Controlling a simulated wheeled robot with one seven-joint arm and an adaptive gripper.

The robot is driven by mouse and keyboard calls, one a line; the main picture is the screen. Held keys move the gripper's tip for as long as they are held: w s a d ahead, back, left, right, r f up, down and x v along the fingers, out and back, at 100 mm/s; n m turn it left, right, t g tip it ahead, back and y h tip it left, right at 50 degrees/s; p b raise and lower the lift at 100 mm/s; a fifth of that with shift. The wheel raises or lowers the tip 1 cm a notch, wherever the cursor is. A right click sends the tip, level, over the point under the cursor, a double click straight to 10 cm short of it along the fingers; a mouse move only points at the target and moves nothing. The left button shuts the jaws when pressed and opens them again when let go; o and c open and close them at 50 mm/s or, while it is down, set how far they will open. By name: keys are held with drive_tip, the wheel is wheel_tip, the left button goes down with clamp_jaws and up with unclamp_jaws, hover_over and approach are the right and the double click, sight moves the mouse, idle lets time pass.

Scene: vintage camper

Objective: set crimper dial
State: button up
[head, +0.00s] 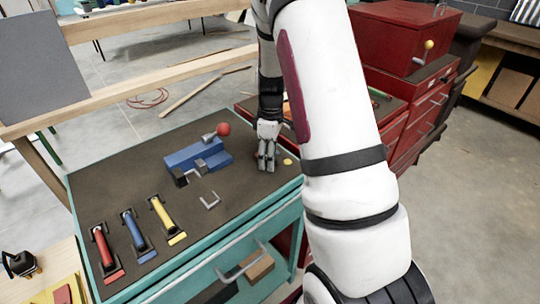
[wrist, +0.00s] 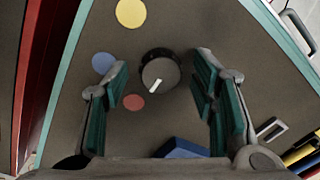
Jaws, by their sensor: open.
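The dial is a round dark knob (wrist: 161,70) with a white pointer mark, on the brown bench top in the wrist view. The mark slants to the lower left, roughly towards a red disc (wrist: 133,102). A blue disc (wrist: 103,63) and a yellow disc (wrist: 130,13) also lie around the dial. My gripper (wrist: 160,68) is open, with one finger on each side of the dial and gaps visible. In the head view my gripper (head: 266,165) points down at the bench and hides the dial. The blue crimper (head: 205,160) with a red-ball lever (head: 223,128) is left of it.
Red-, blue- and yellow-handled tools (head: 137,236) lie at the bench's left. A loose grey bracket (head: 210,200) lies in front of the crimper. The teal bench edge (head: 245,220) is near, with a drawer below. Red cabinets (head: 405,40) stand behind right.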

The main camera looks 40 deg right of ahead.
drive_tip(key=c, duration=1.1)
drive_tip(key=shift+c, duration=0.2)
